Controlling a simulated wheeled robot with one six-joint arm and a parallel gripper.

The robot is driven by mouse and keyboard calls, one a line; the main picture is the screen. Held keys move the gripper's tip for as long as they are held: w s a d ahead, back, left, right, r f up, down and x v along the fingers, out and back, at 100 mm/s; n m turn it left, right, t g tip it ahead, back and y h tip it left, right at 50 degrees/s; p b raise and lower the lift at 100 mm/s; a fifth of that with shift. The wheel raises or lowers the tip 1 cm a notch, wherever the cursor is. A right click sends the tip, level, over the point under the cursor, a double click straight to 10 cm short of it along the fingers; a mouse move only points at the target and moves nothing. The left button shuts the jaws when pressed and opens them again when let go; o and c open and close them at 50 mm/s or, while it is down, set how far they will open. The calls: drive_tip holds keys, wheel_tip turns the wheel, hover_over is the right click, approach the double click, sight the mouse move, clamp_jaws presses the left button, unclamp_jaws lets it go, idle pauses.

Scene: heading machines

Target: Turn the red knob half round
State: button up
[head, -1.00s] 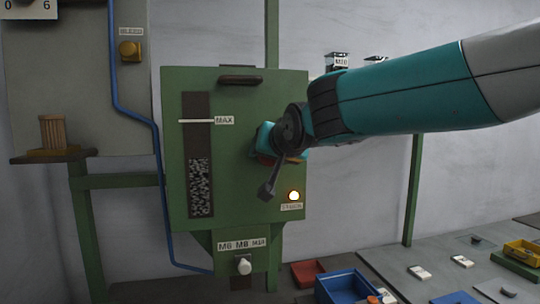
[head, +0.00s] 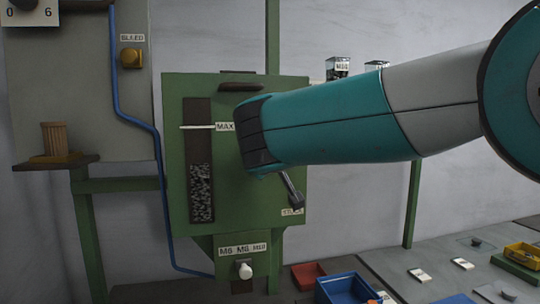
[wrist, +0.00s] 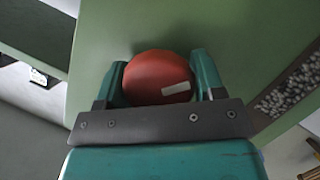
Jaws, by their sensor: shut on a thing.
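The red knob (wrist: 157,77) is round with a pale mark on its face, and it shows in the wrist view on the front of a green machine. My gripper (wrist: 160,80) is shut on it, with one teal finger on each side of the knob. The pale mark lies at the knob's right, nearly level and slightly tilted in that view. In the head view my arm covers the knob and the gripper. The green machine (head: 235,215) stands upright with a window slot, a MAX line and grey pieces inside.
A white knob (head: 245,271) sits under the M6 and M8 labels. Red (head: 307,275) and blue bins (head: 347,287) stand below.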

drive_tip(key=n+t+h, duration=0.1)
drive_tip(key=n, duration=0.1)
drive_tip(key=shift+n+p, duration=0.3)
drive_tip(key=shift+p, duration=0.1)
drive_tip(key=shift+n+t+h+p, duration=0.35)
drive_tip(key=shift+n+t+h, duration=0.35)
drive_tip(key=shift+n, duration=0.8)
drive_tip(key=o, duration=0.8)
drive_tip(key=shift+o, duration=0.2)
